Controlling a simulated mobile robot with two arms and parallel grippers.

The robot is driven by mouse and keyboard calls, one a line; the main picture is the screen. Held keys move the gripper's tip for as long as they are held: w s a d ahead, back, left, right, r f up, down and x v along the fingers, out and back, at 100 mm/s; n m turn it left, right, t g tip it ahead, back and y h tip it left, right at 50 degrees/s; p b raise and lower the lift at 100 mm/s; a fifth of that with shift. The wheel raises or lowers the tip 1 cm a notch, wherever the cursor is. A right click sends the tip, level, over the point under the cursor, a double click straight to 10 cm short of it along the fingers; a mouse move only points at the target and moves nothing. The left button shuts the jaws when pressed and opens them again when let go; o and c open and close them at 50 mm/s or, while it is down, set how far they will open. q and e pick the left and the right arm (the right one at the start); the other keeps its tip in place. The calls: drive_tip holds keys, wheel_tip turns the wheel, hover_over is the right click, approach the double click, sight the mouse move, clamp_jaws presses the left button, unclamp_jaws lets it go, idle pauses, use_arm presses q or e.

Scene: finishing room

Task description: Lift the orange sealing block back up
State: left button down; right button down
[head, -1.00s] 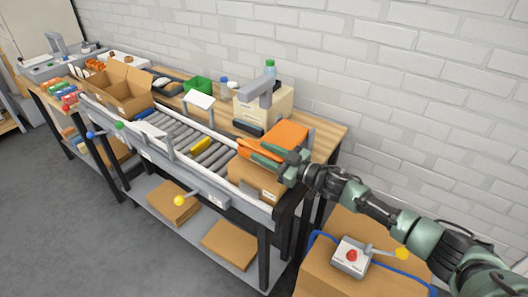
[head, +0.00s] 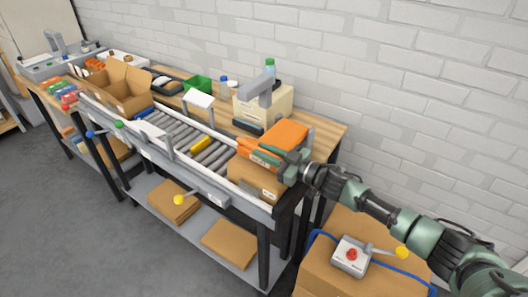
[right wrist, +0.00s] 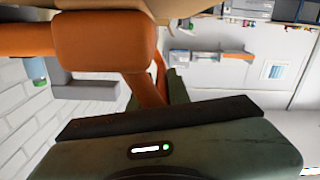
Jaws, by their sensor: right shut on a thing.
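The orange sealing block (head: 284,134) is at the right end of the roller conveyor, over a closed cardboard box (head: 255,181). My right gripper (head: 272,156) is at its front right side, shut on an orange part of it. In the right wrist view, the orange block (right wrist: 104,42) fills the upper left, and an orange bar runs down from it to my gripper (right wrist: 172,90). The gripper's dark body hides part of the hold. I cannot tell whether the block touches the box. My left gripper is not in view.
The roller conveyor (head: 205,153) runs left from the box, with a yellow item (head: 201,145) on it. An open cardboard box (head: 122,92) stands farther left. A control box with a red button (head: 351,256) sits on a carton at lower right. A brick wall stands behind.

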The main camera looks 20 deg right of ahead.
drive_tip(key=shift+a, duration=0.15)
idle(0.8)
drive_tip(key=shift+d+r+m+p, duration=0.2)
drive_tip(key=shift+r+m+p, duration=0.1)
drive_tip(key=shift+r+p, duration=0.5)
drive_tip(key=w+d+r+m+p, duration=0.2)
drive_tip(key=w+d+r+m, duration=0.2)
drive_tip(key=d+r, duration=0.2)
drive_tip(key=w+d+r+m+p, duration=0.3)
drive_tip(key=w+d+r+m, duration=0.1)
drive_tip(key=d+r, duration=0.3)
drive_tip(key=shift+w+r+g+y, duration=0.35)
drive_tip(key=shift+w+r, duration=0.25)
drive_tip(key=shift+r, duration=0.7)
drive_tip(key=shift+d, duration=0.15)
